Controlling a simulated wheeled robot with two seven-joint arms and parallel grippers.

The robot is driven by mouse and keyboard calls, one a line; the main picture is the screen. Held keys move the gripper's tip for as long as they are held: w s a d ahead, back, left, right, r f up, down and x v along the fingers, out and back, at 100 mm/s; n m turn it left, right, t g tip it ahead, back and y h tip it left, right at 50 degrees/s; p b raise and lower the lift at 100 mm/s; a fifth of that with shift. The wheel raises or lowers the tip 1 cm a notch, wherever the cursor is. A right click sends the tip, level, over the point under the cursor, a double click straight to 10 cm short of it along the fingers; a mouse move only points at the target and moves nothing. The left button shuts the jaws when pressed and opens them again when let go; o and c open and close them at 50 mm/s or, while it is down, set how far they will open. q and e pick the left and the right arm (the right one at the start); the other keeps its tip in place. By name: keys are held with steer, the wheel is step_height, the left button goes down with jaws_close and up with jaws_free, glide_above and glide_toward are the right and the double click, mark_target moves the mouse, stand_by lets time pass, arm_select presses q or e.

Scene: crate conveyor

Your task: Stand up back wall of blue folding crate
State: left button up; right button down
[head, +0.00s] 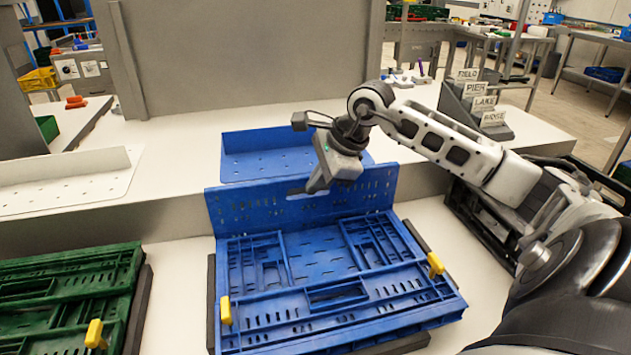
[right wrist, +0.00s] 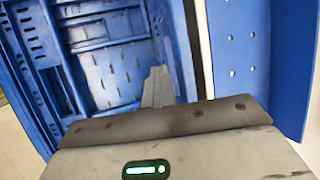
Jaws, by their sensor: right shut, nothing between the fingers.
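The blue folding crate (head: 345,295) lies in front of me with its other walls folded flat. Its back wall (head: 245,208) stands up along the far edge, roughly upright; a slight lean cannot be ruled out. My right gripper (head: 316,186) is shut and empty at the top middle of this wall, by its handle slot. In the right wrist view, the fingers (right wrist: 158,88) show close to the back wall (right wrist: 178,45), with the crate floor (right wrist: 105,75) beyond. Whether they touch the wall is hard to tell. My left gripper is out of view.
A blue perforated sheet (head: 262,145) lies on the white ledge behind the crate. A folded green crate (head: 60,290) with a yellow clip is at the left. A sign holder (head: 475,105) stands at the back right. Yellow clips (head: 435,264) sit on the blue crate.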

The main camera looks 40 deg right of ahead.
stand_by(0.9)
steer(key=c, duration=1.4)
jaws_free()
steer(key=s+d+r+p, duration=0.1)
steer(key=d+r+p, duration=0.1)
steer(key=r, duration=0.6)
steer(key=s+d+r+p, duration=0.2)
steer(key=d+r, duration=0.2)
steer(key=r, duration=0.4)
steer(key=shift+s+r+p, duration=0.15)
steer(key=shift+r+p, duration=0.2)
steer(key=shift+r, duration=0.05)
